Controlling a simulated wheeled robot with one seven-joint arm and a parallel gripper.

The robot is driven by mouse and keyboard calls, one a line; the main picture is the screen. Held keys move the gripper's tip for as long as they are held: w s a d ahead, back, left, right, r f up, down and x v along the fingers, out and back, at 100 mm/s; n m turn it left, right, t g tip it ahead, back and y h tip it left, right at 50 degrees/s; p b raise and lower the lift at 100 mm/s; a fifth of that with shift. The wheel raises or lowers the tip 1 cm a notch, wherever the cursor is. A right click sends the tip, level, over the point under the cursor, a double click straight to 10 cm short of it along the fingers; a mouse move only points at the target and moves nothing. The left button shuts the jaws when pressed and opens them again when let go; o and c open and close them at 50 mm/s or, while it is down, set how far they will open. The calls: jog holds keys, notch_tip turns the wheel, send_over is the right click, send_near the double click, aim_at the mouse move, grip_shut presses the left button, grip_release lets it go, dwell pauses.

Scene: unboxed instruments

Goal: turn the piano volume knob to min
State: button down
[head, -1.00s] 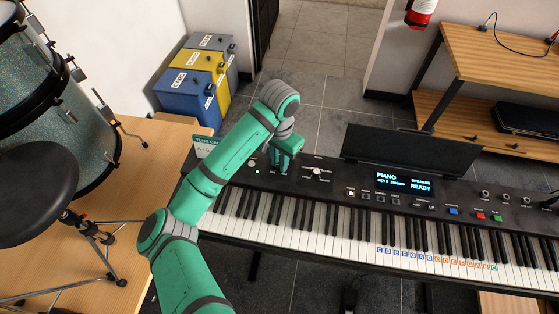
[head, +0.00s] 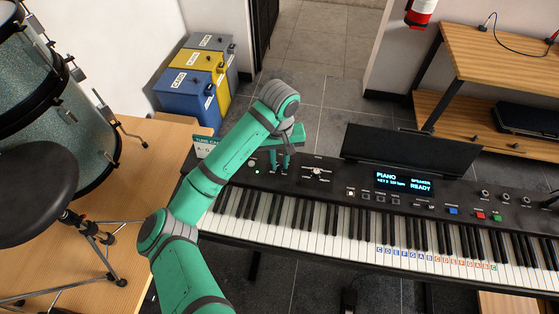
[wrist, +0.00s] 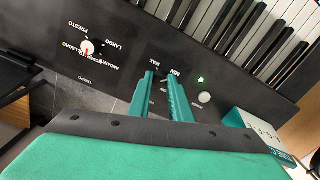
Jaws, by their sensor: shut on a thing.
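The piano (head: 335,179) is a black keyboard with a lit screen reading PIANO. My gripper (head: 279,166) reaches down to the left part of its panel. In the wrist view, its two green fingers (wrist: 161,84) are closed around the volume knob at the MIN and MAX labels. The knob is largely hidden between the fingers, and I cannot tell which way its pointer faces. A lit green light (wrist: 201,79) and a round pale button (wrist: 204,97) are beside the fingers.
The white tempo knob (wrist: 87,47), with its red mark, sits apart on the panel; it also shows in the head view (head: 316,171). A small tuning card (head: 204,146) stands at the piano's left end. A black music stand (head: 410,152) rises behind the panel.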

aim_at(280, 165)
jog(key=shift+n, duration=0.5)
jog(key=c, duration=1.6)
grip_release()
jog(key=shift+r, duration=0.1)
jog(key=shift+r, duration=0.3)
notch_tip(280, 165, up, 10)
